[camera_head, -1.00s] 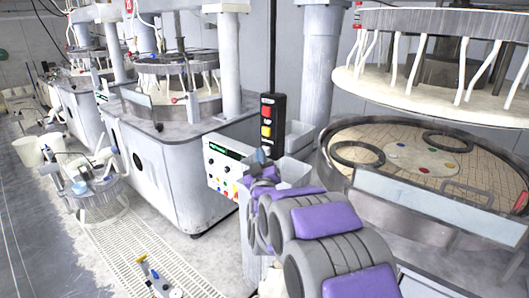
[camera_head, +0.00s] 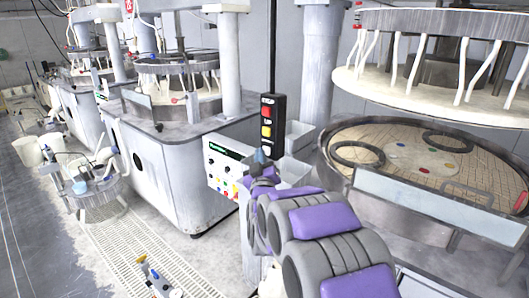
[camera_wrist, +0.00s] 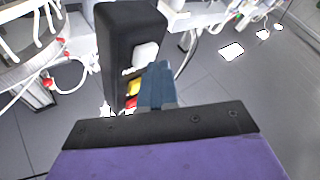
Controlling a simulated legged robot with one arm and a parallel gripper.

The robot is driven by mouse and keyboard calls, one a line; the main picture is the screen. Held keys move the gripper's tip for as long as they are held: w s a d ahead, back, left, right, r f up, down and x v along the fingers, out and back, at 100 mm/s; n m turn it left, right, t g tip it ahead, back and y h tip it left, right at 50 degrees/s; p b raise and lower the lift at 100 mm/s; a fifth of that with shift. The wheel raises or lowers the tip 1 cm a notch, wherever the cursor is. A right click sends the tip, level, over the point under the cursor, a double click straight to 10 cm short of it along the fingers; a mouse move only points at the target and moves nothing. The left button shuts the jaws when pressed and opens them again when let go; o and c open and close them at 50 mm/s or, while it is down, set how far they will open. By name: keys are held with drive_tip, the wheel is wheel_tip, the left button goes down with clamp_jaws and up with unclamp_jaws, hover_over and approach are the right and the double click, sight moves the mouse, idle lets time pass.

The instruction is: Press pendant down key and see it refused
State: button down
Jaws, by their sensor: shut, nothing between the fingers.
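The black pendant (camera_head: 280,122) hangs upright on a dark pole in the middle of the head view. It carries a red key (camera_head: 267,112), a yellow key (camera_head: 266,131) and a whitish lowest key (camera_head: 267,147). In the wrist view the pendant (camera_wrist: 119,40) appears flipped, with the white key (camera_wrist: 146,55) above the yellow key (camera_wrist: 133,87). My gripper (camera_wrist: 158,68) is shut and empty, its blue-grey fingertips beside the white key's edge. Contact cannot be told. In the head view my gripper (camera_head: 261,157) shows just below the pendant.
A control panel (camera_head: 223,170) with a green display stands left of my gripper. The right machine's upper platen (camera_head: 430,90) is raised above its lower platen (camera_head: 420,155). A clear guard (camera_head: 430,205) fronts it. A grated walkway (camera_head: 130,240) lies at lower left.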

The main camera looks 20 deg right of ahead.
drive_tip(key=shift+s+a, duration=0.35)
drive_tip(key=shift+a, duration=0.1)
drive_tip(key=s+a, duration=0.1)
drive_tip(key=a, duration=0.1)
drive_tip(key=s+a, duration=0.2)
drive_tip(key=shift+p, duration=0.4)
idle(0.5)
